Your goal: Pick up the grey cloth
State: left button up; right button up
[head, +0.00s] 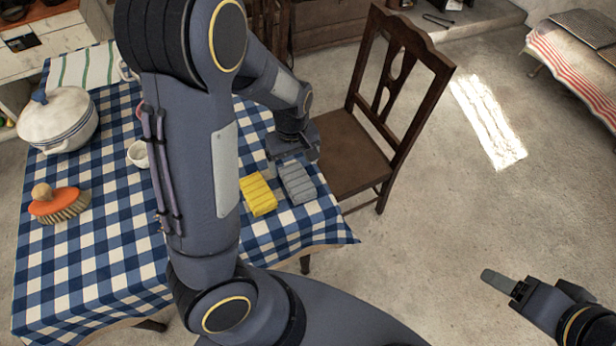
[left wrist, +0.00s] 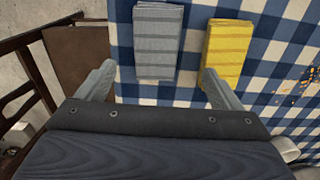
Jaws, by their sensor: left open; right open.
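The grey cloth (head: 297,182) lies folded on the blue checked tablecloth near the table's right edge. In the left wrist view the grey cloth (left wrist: 156,40) is at the top, ahead of and between the fingers. My left gripper (head: 290,158) is open and empty, just behind the grey cloth in the head view. In the left wrist view my left gripper (left wrist: 160,88) has its fingers spread wide, and the right one is close to the yellow cloth (left wrist: 228,52). My right gripper (head: 502,282) is away from the table, over the floor at lower right.
The yellow cloth (head: 258,194) lies directly left of the grey one. A wooden chair (head: 350,155) stands close to the table's right side. A lidded pot (head: 58,122), a brush (head: 60,204) and a white cup (head: 138,154) are further left on the table (head: 90,270).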

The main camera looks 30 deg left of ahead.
aim_at(296, 179)
pick_arm(q)
jog(key=f, duration=0.7)
jog(key=shift+w, duration=0.2)
jog(key=c, duration=1.1)
